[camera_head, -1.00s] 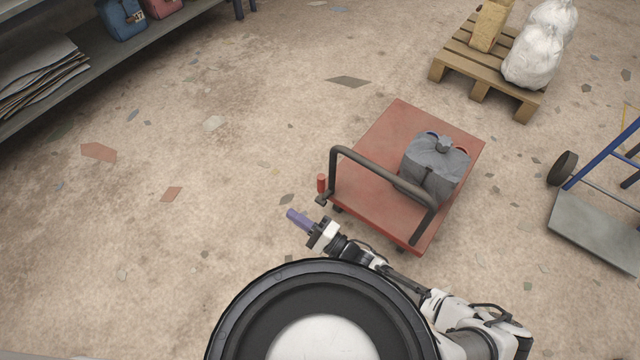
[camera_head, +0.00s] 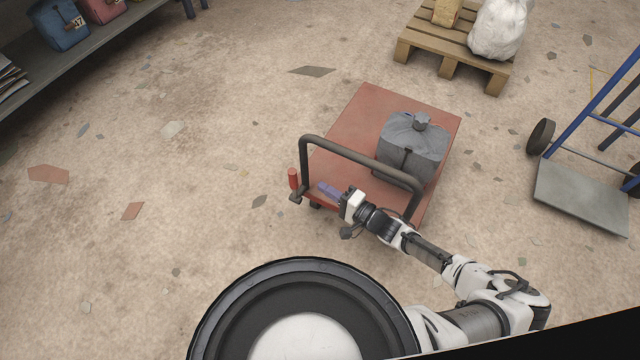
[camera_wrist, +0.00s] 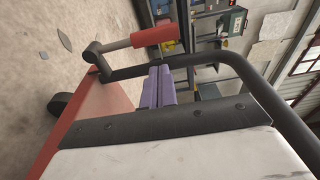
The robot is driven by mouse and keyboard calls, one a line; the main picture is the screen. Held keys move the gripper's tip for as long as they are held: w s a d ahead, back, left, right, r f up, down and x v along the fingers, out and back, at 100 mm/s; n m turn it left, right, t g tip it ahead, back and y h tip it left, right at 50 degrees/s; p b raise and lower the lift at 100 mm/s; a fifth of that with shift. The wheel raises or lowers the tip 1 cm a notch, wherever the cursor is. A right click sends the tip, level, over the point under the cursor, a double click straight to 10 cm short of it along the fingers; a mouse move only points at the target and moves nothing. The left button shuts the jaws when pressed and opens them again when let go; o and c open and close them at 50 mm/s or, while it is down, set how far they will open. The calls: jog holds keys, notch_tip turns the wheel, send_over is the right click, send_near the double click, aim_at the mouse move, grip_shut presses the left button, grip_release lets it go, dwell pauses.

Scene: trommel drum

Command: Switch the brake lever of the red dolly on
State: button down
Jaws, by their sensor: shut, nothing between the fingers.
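The red dolly (camera_head: 350,120) stands on the floor with a dark tubular handle (camera_head: 365,158) at its near end. Its brake lever has a red grip (camera_head: 293,178) and stands upright at the dolly's near left corner. In the wrist view the red grip (camera_wrist: 155,37) is on a grey rod, just beyond my fingers. My gripper (camera_head: 322,187) has purple fingers, shut and empty, pointing left towards the lever from near the handle. The fingers also show in the wrist view (camera_wrist: 157,85). A gap between fingertips and lever shows in the head view; contact is not visible.
A shelf (camera_head: 85,45) is at far left. Floor left of the lever is clear.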

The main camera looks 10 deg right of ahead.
jog(key=b+x, duration=0.1)
jog(key=x, duration=0.7)
jog(key=shift+w, duration=0.15)
jog(key=shift+a, duration=0.25)
